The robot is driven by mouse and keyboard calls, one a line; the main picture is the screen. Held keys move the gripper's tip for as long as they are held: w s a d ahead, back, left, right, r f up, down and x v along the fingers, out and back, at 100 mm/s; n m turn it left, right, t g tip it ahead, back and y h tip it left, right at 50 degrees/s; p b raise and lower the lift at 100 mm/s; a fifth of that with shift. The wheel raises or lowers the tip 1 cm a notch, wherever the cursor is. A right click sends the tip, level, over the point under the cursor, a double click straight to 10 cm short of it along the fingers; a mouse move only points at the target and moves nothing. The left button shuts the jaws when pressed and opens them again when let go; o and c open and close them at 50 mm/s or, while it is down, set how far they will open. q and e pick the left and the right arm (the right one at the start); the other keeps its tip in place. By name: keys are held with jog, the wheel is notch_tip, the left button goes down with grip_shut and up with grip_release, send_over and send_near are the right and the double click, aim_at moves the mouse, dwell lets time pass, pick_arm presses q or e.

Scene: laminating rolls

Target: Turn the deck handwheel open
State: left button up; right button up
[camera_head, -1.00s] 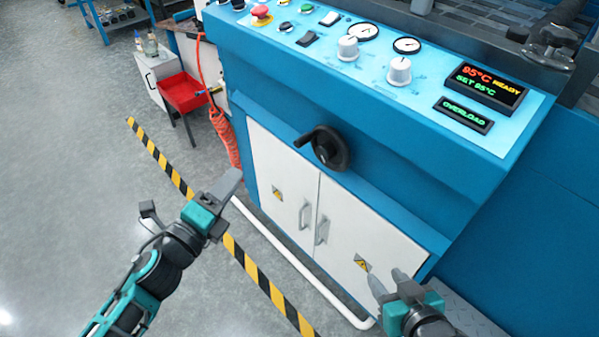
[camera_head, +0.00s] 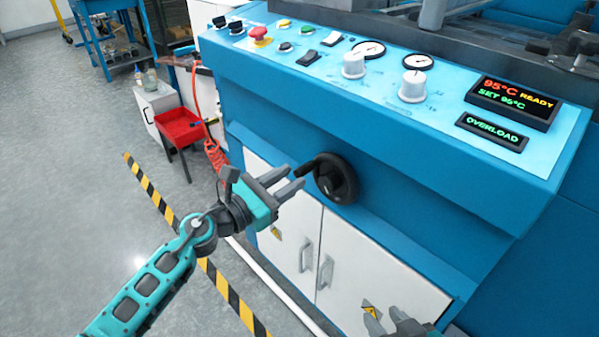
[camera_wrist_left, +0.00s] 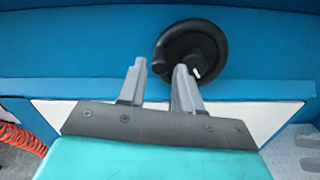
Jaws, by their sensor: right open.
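The black deck handwheel (camera_head: 337,180) is mounted on the blue machine front, above the white cabinet doors, with its crank handle (camera_head: 308,166) sticking out to the left. My left gripper (camera_head: 292,178) is open, its fingertips close to the handle end. In the left wrist view the handwheel (camera_wrist_left: 205,48) lies just beyond the two spread fingers (camera_wrist_left: 159,66), and the handle shows in the gap between the tips. I cannot tell if they touch it. My right gripper (camera_head: 384,317) is open and empty at the bottom edge, in front of the right cabinet door, mostly cut off.
The control panel (camera_head: 330,62) with knobs, gauges and a lit display (camera_head: 514,101) overhangs the handwheel. White doors (camera_head: 298,250) with handles lie below. A red tray (camera_head: 180,128) and orange coiled hose (camera_head: 215,155) are at the left. The striped floor line (camera_head: 165,207) crosses open grey floor.

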aim_at(296, 175)
pick_arm(q)
jog(key=shift+x, duration=1.9)
jog(key=shift+c, duration=0.5)
grip_shut()
